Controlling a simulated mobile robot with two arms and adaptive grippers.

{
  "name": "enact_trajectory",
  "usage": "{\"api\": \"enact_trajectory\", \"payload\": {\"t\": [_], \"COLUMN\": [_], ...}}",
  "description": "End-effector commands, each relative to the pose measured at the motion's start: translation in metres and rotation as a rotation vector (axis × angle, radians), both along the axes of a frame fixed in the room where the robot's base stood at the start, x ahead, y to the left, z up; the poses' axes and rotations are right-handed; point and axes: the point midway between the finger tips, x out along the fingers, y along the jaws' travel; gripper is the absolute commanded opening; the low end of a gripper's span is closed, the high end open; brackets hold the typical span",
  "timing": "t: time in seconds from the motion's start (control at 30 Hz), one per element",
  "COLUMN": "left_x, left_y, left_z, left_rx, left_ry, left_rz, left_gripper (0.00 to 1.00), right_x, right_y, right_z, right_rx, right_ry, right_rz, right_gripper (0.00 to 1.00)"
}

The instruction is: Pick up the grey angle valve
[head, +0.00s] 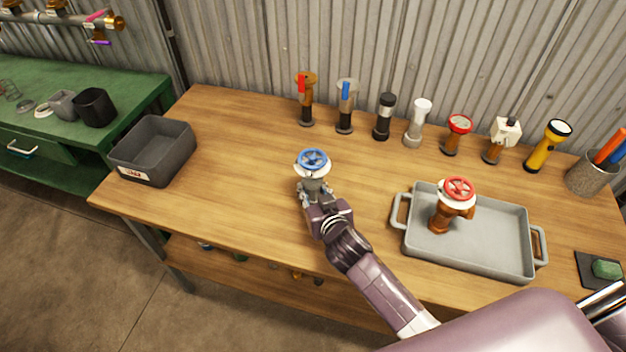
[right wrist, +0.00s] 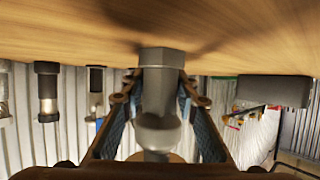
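The grey angle valve (head: 315,183) stands upright on the wooden table, left of the tray, with a blue handwheel and white collar on top. My right gripper (head: 314,197) reaches in low from the front, one finger on each side of its grey body. In the right wrist view, which looks inverted, the grey body (right wrist: 160,105) sits between the open fingers, its hex end at the tabletop. Narrow gaps seem to show beside it. My left gripper is not in view.
A grey tray (head: 487,262) to the right holds a brown valve with a red wheel (head: 441,219). A dark bin (head: 150,150) stands at the left. Several fittings and a yellow flashlight (head: 545,147) line the back. The table (head: 235,175) is clear between bin and valve.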

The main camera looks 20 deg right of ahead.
Motion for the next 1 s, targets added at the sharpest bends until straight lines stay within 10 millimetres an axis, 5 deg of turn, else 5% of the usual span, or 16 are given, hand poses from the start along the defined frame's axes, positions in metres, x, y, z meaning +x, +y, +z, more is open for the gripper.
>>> {"api": "enact_trajectory", "payload": {"t": [0.23,0.73,1.0], "left_x": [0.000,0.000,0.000], "left_y": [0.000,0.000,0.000], "left_z": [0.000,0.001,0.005], "left_rx": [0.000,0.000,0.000], "left_ry": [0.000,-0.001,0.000], "left_rz": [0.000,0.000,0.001], "left_gripper": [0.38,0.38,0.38], "right_x": [0.000,0.001,0.001], "right_y": [0.000,0.000,0.000], "right_z": [0.000,0.008,0.046], "right_rx": [0.000,0.000,0.001], "right_ry": [0.000,-0.007,-0.011], "right_rz": [0.000,0.001,0.001], "right_gripper": [0.00,0.00,0.00]}}
